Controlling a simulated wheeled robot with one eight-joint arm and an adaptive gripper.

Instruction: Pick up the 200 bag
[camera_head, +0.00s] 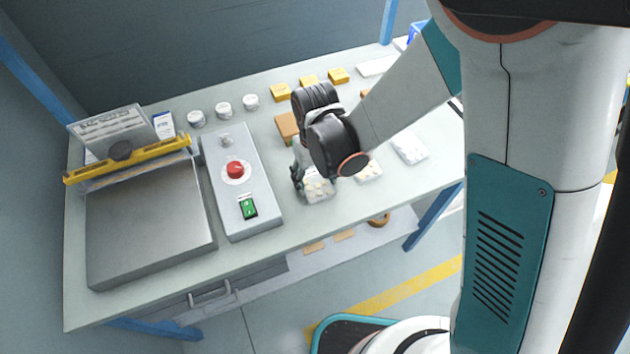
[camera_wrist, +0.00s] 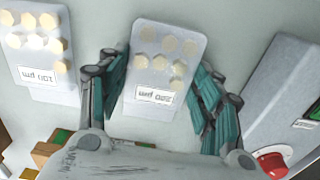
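The 200 bag (camera_wrist: 165,60) is a clear pouch of pale round discs with a white label, upside down in the wrist view, that appears to read 200 µm. It lies on the bench near the front edge, partly hidden by my gripper in the head view (camera_head: 318,191). My gripper (camera_wrist: 160,85) is open, with one teal-padded finger at each side of the bag. Whether the pads touch it I cannot tell. In the head view my gripper (camera_head: 303,178) is low over the bench. A similar bag labelled 100 µm (camera_wrist: 35,45) lies beside it, also in the head view (camera_head: 369,171).
A grey control box (camera_head: 242,180) with a red knob stands close left of the bag. A third bag (camera_head: 410,148) lies farther right. Yellow blocks (camera_head: 309,82), white jars (camera_head: 223,109) and a flat metal machine (camera_head: 150,220) are also on the bench (camera_head: 250,262).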

